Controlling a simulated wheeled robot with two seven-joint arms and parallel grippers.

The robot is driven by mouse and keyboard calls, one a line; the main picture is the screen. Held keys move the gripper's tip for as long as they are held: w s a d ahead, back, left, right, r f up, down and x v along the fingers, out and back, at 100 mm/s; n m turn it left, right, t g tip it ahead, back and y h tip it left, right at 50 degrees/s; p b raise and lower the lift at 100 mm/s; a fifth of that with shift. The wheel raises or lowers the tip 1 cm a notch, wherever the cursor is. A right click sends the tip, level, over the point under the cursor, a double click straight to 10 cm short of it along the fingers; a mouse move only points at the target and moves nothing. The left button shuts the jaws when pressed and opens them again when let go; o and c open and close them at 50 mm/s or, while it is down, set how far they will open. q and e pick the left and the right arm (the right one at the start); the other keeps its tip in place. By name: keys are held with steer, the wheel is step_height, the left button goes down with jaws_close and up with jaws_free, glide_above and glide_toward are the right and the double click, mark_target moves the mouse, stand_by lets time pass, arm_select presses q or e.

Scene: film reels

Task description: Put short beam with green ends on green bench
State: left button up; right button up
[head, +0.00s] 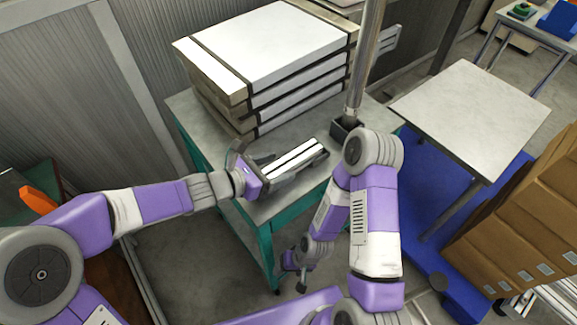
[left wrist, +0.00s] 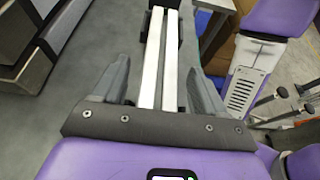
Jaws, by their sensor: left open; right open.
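The beam (head: 297,160) shows as a short piece with two white strips and dark parts; I see no green ends on it. It lies over the grey top of the bench with green legs (head: 187,112), near its front right part. It also shows in the left wrist view (left wrist: 150,62), running away between the fingers. My left gripper (head: 283,168) is open, its fingers on either side of the beam's near part; its fingers also show in the left wrist view (left wrist: 160,85). My right gripper (head: 300,283) hangs low beside the bench, small and partly hidden by my arm.
A stack of large white-topped flat cases (head: 265,45) fills the back of the bench. A metal pole (head: 365,60) stands in a dark base (head: 343,132) at its right. A grey-topped table (head: 470,115) and cardboard boxes (head: 520,225) stand at the right.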

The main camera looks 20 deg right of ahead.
arm_select(q)
jaws_close()
steer(key=shift+r, duration=0.1)
stand_by(0.4)
